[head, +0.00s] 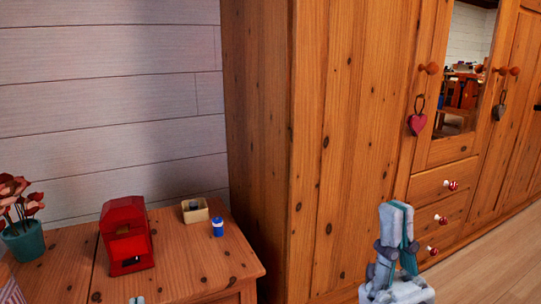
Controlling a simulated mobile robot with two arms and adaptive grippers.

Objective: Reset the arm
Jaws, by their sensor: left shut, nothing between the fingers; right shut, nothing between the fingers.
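My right gripper (398,212) points upward in front of the wooden wardrobe (335,150), in the lower right of the head view. It is grey with teal pads, and its fingers are shut with nothing between them. Only the small grey tips of my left gripper (136,300) show at the bottom edge, over the wooden table's near part. They are shut and empty. The rest of the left gripper is out of the frame.
The table (200,268) bears a red box-like object (127,236), a small pale box (195,210), a blue-and-white container (217,227) and a potted plant (24,241). Wardrobe drawers with knobs (432,251) stand behind my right gripper. Bare floor (500,255) shows at right.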

